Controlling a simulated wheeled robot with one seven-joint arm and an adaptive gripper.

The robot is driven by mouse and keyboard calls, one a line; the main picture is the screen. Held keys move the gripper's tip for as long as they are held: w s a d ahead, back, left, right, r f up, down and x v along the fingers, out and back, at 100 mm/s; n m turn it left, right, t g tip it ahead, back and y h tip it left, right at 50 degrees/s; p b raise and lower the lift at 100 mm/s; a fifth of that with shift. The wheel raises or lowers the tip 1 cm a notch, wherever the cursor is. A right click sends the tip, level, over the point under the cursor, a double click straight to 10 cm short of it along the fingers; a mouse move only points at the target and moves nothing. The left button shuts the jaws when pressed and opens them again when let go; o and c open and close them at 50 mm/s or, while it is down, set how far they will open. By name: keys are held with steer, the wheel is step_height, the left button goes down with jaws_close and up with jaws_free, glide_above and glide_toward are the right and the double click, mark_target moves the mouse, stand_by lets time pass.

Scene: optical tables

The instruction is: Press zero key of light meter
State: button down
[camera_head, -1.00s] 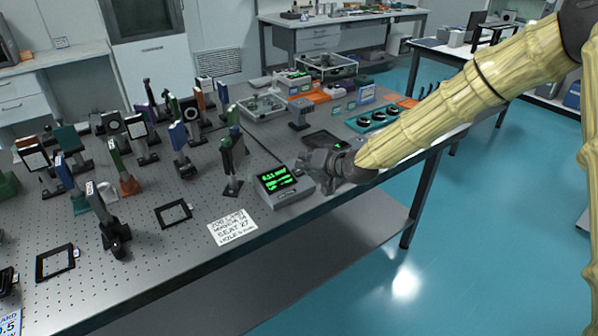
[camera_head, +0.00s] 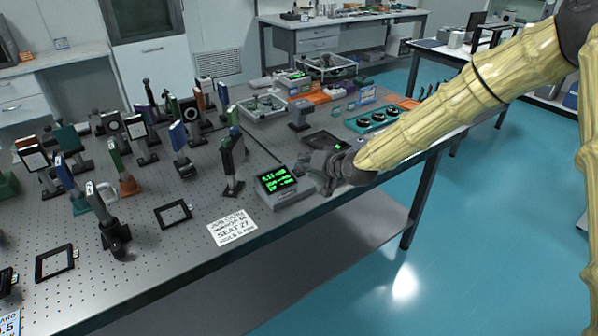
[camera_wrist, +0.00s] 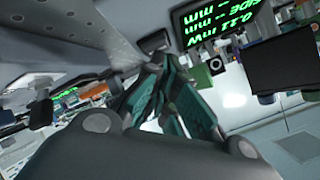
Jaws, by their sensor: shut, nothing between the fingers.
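The light meter (camera_head: 284,190) is a grey box with a sloped dark screen and green text, near the front edge of the perforated table. My gripper's fingers (camera_wrist: 158,62) are together and empty, left of and below that screen. A small dark rounded part (camera_wrist: 153,41) shows just past the fingertips. I cannot tell whether it is the zero key, or whether the fingers touch it.
Behind my gripper lies a dark panel (camera_head: 322,140) with a small green mark. A teal tray (camera_head: 373,119) with round black items is behind the arm. Upright optic mounts (camera_head: 232,165) stand left of the meter. A paper note (camera_head: 232,227) lies in front of it.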

steer(key=shift+f, duration=0.15)
stand_by(0.5)
steer(key=shift+s+d+r+p, duration=0.1)
steer(key=shift+r+p, duration=0.15)
steer(key=shift+r, duration=0.15)
steer(key=shift+s+d+r+p, duration=0.1)
steer(key=shift+r+p, duration=0.1)
steer(key=shift+r, duration=0.2)
steer(key=r+p, duration=0.1)
steer(key=s+r+p, duration=0.1)
steer(key=r, duration=0.2)
steer(key=shift+s+d+r+p, duration=0.15)
steer(key=shift+d+r+p, duration=0.2)
steer(key=shift+d+p, duration=0.05)
stand_by(0.7)
